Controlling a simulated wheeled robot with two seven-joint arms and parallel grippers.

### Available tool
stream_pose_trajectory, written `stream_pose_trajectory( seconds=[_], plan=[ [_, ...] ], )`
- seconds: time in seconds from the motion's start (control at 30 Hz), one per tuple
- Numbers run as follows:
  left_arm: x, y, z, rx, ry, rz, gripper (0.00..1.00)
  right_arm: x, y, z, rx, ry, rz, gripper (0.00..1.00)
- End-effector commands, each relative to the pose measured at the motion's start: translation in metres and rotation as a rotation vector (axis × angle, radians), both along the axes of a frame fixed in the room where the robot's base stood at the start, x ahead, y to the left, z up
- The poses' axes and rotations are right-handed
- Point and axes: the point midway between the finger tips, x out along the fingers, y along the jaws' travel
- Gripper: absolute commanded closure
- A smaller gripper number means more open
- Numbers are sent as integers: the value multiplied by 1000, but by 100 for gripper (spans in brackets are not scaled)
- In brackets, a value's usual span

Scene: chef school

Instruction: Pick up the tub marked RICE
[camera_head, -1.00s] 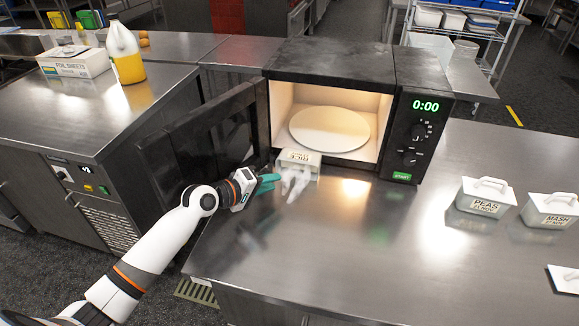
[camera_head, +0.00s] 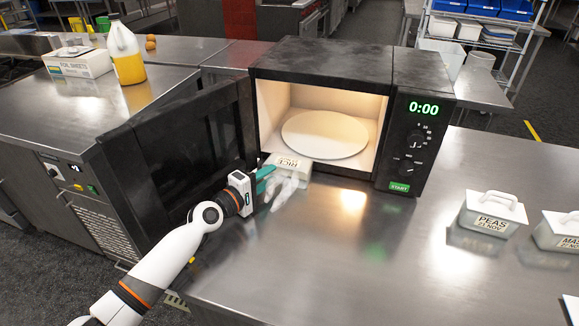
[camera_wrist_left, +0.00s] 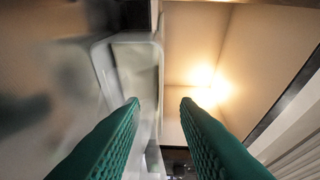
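The white tub marked RICE (camera_head: 293,165) is at the lower left front of the microwave opening. It looks tipped, with its label facing up, and pale parts, perhaps its handle or a reflection, show below it. My left gripper (camera_head: 266,181), with green fingers, is just left of the tub, close against it. In the left wrist view the two fingers (camera_wrist_left: 161,103) are apart. A pale tub-like shape (camera_wrist_left: 132,75) lies ahead of the left finger, and I see nothing clamped between them. Whether a finger touches the tub is unclear. My right gripper is not in view.
The microwave (camera_head: 330,65) stands open, its turntable plate (camera_head: 325,135) empty. Its dark door (camera_head: 180,150) swings out left, close to my left arm. The middle counter (camera_head: 350,250) is clear.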

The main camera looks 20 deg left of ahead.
Motion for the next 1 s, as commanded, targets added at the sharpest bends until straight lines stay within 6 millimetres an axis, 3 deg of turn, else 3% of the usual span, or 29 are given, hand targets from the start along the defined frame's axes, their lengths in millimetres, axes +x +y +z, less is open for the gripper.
stream_pose_trajectory(
  seconds=[0.3, 0.6, 0.8, 1.0],
  plan=[
    [37, -24, -1, -1, -2, 0, 72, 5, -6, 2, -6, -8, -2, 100],
    [42, -26, -1, 0, -1, -1, 72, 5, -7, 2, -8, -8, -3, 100],
    [42, -26, -1, 0, -1, -1, 100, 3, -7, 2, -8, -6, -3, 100],
    [42, -26, 0, 0, -3, 0, 100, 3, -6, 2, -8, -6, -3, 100]
  ],
)
